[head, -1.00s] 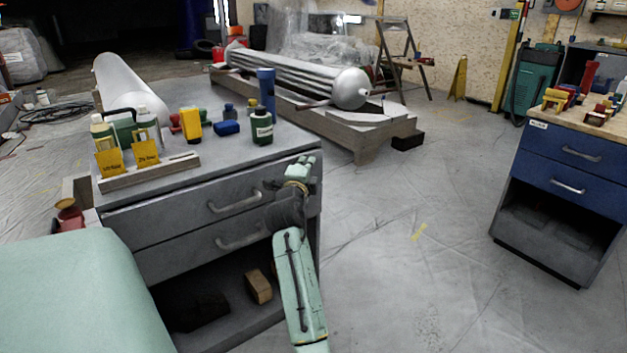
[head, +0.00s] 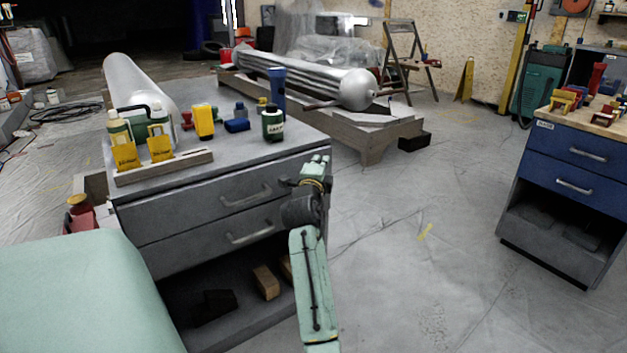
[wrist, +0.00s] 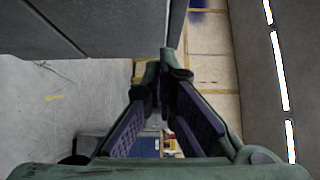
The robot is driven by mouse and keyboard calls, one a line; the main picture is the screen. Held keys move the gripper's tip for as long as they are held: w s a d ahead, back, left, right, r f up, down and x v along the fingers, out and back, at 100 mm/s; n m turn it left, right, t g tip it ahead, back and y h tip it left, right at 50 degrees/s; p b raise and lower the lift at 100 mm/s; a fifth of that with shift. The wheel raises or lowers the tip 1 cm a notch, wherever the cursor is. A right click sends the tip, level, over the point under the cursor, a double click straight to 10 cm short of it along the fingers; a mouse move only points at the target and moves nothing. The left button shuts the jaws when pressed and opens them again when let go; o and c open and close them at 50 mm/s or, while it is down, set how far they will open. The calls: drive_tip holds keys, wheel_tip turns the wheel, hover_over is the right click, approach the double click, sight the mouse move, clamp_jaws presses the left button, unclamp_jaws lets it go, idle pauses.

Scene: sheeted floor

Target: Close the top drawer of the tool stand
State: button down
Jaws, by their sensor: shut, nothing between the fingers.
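The grey tool stand (head: 140,292) stands at left in the head view, with two drawers above an open shelf. Its top drawer (head: 165,213) has a bar handle (head: 247,195) and looks nearly level with the lower drawer (head: 175,250); I cannot tell whether a small gap remains. My gripper (head: 318,163) is shut and empty, near the right end of the top drawer's front. I cannot tell whether it touches. In the wrist view, my gripper's fingertips (wrist: 165,62) are together beside a dark grey slab (wrist: 95,25), likely part of the stand.
Bottles, a yellow item (head: 203,121) and a blue torch (head: 277,88) stand on the grey top. A blue-drawered cabinet (head: 540,170) stands at right. A low wooden platform (head: 365,148) is behind. The floor (head: 420,270) between the stand and cabinet is clear.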

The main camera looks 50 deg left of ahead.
drive_tip(key=d+v, duration=0.1)
drive_tip(key=v, duration=1)
drive_tip(key=shift+w, duration=0.4)
drive_tip(key=shift+a, duration=0.1)
